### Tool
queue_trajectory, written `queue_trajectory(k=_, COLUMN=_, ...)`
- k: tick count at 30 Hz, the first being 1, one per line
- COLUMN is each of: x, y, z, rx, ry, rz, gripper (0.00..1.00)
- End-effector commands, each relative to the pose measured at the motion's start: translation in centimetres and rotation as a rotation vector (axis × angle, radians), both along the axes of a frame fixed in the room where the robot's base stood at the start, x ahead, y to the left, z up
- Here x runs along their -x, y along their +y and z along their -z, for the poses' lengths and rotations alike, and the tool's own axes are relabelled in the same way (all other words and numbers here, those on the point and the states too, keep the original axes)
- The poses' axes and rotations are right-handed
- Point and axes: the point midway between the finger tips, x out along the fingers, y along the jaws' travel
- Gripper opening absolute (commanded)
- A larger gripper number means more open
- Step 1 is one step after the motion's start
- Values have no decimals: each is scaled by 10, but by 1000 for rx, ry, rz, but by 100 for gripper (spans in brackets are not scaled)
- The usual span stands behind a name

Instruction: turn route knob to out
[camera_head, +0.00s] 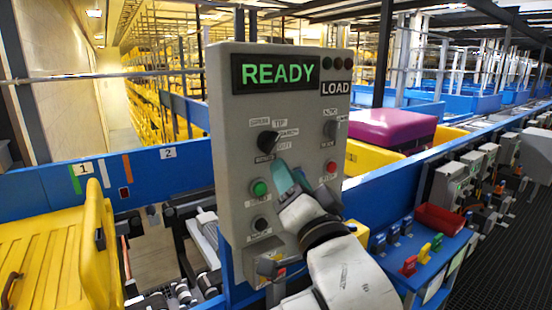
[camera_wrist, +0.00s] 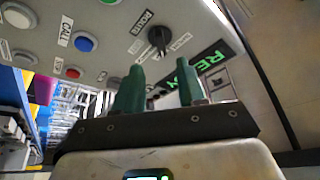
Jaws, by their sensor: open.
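The grey control panel (camera_head: 228,110) stands upright in the middle of the head view. A black knob (camera_head: 267,141) sits at its left, under the display, with small labels around it, one seeming to read OUT. The same knob shows in the wrist view (camera_wrist: 159,38), beyond my fingertips. Its exact pointing direction is hard to tell. My gripper (camera_head: 286,176) is in front of the panel, just below and right of the knob. In the wrist view its two green fingers (camera_wrist: 160,78) are apart with nothing between them, and appear clear of the knob.
The display (camera_head: 279,72) reads READY, with LOAD beside it. A yellow tray (camera_head: 60,245) is at left, and a purple case (camera_head: 392,127) lies behind.

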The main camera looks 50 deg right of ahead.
Motion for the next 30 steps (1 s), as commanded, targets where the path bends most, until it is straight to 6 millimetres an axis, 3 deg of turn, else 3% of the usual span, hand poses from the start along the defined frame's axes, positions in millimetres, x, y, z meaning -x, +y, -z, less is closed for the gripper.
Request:
queue_trajectory(k=9, x=-45, y=-27, z=-20, rx=1, ry=2, rz=1, gripper=40)
queue_trajectory(k=15, x=-63, y=-38, z=-25, rx=3, ry=2, rz=-1, gripper=40)
queue_trajectory(k=27, x=-69, y=-41, z=-25, rx=2, ry=3, rz=-2, gripper=40)
queue_trajectory(k=30, x=-69, y=-41, z=-25, rx=2, ry=3, rz=-2, gripper=32)
